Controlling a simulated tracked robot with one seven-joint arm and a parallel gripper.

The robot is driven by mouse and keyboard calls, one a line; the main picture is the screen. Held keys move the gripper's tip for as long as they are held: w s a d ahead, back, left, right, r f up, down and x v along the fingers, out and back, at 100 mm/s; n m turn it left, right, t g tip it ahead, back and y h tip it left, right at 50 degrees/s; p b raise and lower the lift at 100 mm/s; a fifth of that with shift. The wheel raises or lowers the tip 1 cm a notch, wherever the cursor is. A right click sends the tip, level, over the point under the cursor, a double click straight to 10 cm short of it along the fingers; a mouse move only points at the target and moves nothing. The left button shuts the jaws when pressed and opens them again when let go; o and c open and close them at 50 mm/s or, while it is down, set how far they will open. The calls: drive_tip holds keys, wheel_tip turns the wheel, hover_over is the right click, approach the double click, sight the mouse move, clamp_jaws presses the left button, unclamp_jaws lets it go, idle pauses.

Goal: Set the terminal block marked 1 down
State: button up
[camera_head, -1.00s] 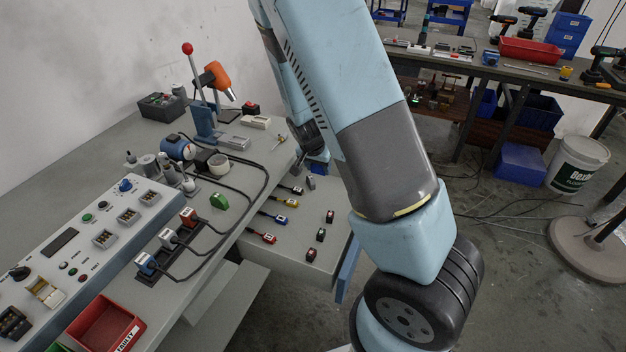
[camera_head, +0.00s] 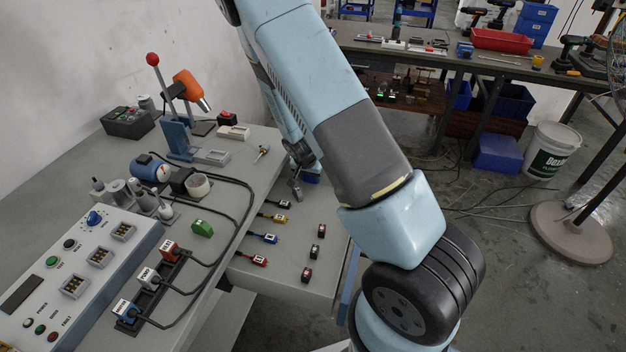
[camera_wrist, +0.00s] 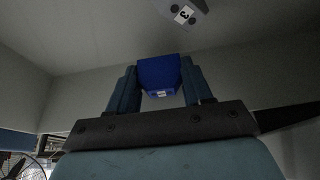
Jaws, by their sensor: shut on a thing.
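In the wrist view my gripper (camera_wrist: 158,80) is shut on a blue block (camera_wrist: 158,70), with one blue-grey finger on each side of it. A small pale label (camera_wrist: 161,94) shows on the block's near edge, too small to read.
Several short coloured leads, such as the red one (camera_head: 253,259), lie on the shelf, with small dark blocks (camera_head: 314,250) to their right. The grey bench (camera_head: 228,270) at left carries cabled connectors, a control panel (camera_head: 75,270) and a lever press (camera_head: 180,135).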

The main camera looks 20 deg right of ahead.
wheel_tip(320, 180, down, 2)
drive_tip(key=shift+s+a+f, duration=0.1)
drive_tip(key=shift+a+f, duration=0.05)
drive_tip(key=shift+f, duration=0.1)
drive_tip(key=o, duration=1.1)
drive_tip(key=shift+r, duration=0.1)
